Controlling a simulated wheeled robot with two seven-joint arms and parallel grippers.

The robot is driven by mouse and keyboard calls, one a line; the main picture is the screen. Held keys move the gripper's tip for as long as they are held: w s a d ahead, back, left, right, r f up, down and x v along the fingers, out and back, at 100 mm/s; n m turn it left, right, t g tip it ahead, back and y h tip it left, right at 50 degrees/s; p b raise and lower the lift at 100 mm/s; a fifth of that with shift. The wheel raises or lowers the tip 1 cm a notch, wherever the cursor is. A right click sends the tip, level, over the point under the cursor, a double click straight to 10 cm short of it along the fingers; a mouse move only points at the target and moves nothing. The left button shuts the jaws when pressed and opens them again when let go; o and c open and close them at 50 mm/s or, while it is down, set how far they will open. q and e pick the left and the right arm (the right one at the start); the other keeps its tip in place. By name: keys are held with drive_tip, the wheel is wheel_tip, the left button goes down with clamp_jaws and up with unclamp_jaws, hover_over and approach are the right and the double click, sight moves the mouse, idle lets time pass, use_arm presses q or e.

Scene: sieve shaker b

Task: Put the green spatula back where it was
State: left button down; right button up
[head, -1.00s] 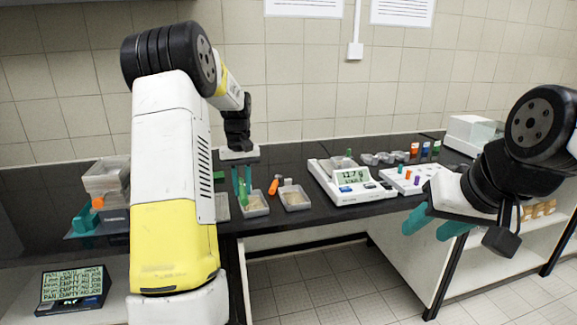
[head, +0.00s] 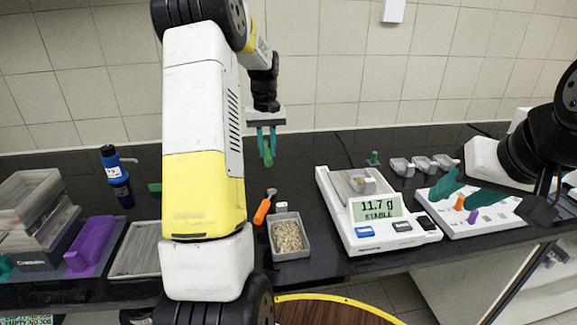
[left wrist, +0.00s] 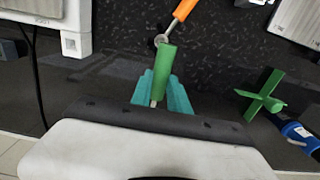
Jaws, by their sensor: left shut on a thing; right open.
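The green spatula (head: 268,158) hangs from my left gripper (head: 266,138), shut on it, above the back of the dark bench. In the left wrist view the green handle (left wrist: 164,72) stands between the teal fingers (left wrist: 160,95); its lower end is hard to make out. A green cross-shaped piece (left wrist: 262,100) lies or stands on the bench right of the gripper in that view; part of a green piece (head: 155,187) shows left of my arm in the head view. My right gripper (head: 465,193) is open and empty over the white rack at the right.
An orange-handled tool (head: 264,207) lies below the spatula, by a tray of grains (head: 288,236). The balance (head: 376,212) reads 11.7 g. My left arm hides the bench middle.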

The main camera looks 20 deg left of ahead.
use_arm(q)
wheel_tip(320, 180, down, 10)
drive_tip(key=shift+r, duration=0.15)
idle(0.3)
drive_tip(key=shift+f, duration=0.3)
drive_tip(key=c, duration=1.3)
unclamp_jaws()
drive_tip(key=shift+o, duration=0.2)
